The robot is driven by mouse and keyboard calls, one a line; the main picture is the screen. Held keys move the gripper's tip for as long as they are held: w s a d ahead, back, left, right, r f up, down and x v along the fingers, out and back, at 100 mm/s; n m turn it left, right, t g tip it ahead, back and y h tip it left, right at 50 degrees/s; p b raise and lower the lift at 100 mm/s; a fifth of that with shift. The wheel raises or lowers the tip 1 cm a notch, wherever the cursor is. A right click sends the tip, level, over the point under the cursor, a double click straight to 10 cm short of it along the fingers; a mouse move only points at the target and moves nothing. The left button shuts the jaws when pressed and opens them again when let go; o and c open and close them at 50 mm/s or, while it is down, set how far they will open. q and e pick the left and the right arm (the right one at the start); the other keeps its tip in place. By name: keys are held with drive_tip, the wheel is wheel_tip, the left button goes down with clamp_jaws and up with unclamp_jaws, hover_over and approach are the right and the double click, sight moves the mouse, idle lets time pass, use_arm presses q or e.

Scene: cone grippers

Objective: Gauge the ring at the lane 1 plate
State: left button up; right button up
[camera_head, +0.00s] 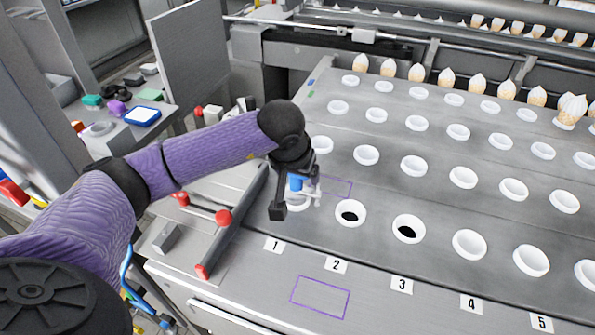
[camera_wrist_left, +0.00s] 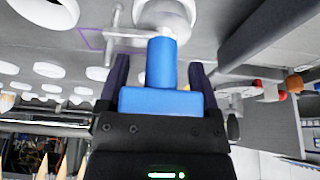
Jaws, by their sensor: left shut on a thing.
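My left gripper (camera_head: 293,192) is shut on a blue gauge (camera_head: 296,182) with a pale grey crossbar. In the left wrist view the blue gauge (camera_wrist_left: 161,65) stands between the two dark fingers, its far end over a white ring (camera_wrist_left: 190,12). In the head view this lane 1 ring (camera_head: 297,203) is mostly hidden behind the gripper and gauge. It sits in the nearest row, behind the number plate 1 (camera_head: 273,245). I cannot tell whether the gauge touches the ring or is inside it. My right gripper is not in view.
Rows of white rings (camera_head: 469,244) fill the grey deck; lanes 2 and 3 show dark openings. A red-ended bar (camera_head: 235,222) lies left of lane 1. Filled cones (camera_head: 446,77) line the back. A purple outline (camera_head: 320,297) marks bare metal in front.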

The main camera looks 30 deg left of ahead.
use_arm(q)
drive_tip(key=o, duration=1.3)
drive_tip(key=p+v, duration=0.2)
drive_tip(key=v, duration=0.8)
drive_tip(key=shift+s+f, duration=0.1)
